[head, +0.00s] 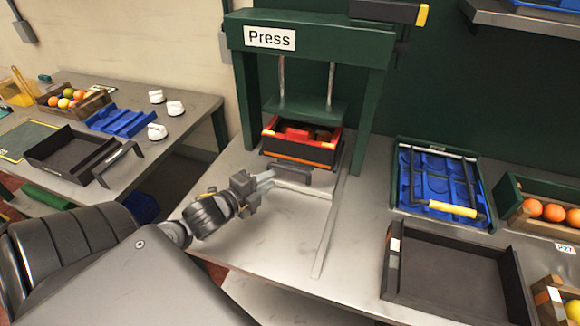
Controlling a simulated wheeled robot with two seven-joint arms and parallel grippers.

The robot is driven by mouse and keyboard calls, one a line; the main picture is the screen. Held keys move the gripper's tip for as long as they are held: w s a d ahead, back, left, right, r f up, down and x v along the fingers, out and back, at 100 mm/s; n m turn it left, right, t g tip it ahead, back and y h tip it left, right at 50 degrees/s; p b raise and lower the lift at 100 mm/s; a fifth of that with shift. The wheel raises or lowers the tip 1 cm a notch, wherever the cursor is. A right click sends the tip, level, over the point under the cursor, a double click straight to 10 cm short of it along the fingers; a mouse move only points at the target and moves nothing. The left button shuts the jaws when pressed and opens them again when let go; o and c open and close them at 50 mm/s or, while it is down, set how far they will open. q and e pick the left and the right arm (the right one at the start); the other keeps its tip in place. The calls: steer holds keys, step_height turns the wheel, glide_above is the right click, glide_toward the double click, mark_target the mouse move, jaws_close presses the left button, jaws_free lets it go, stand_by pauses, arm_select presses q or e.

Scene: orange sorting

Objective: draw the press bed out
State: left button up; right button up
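The green press (306,30), labelled "Press", stands at the back of the grey table. Under its raised green plate (305,107), a black crate with orange-red edges (300,152) sits in the press bed area. A dark bar handle (289,175) shows at the front of the bed, below the crate. My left gripper (268,181) comes in from the left, with its fingertips close to the handle's left end. Whether it touches the handle, and how far its fingers are apart, is too small to tell. My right gripper is out of view.
A black tray (392,262) lies on the table at right, with a blue rack (400,190) behind it and a crate of oranges (508,205) beside that. The table in front of the press is clear. A side table (185,135) at left holds trays and white knobs.

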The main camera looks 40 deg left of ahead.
mark_target(288, 170)
arm_select(q)
steer(key=w, duration=0.3)
steer(key=w+f+p, duration=0.1)
steer(key=w, duration=0.2)
steer(key=w+p, duration=0.1)
steer(key=w, duration=0.2)
steer(key=shift+w+d+f, duration=0.2)
steer(key=shift+d+f, duration=0.1)
steer(key=shift+d, duration=0.1)
steer(key=shift+w+f, duration=0.2)
steer(key=shift+w, duration=0.25)
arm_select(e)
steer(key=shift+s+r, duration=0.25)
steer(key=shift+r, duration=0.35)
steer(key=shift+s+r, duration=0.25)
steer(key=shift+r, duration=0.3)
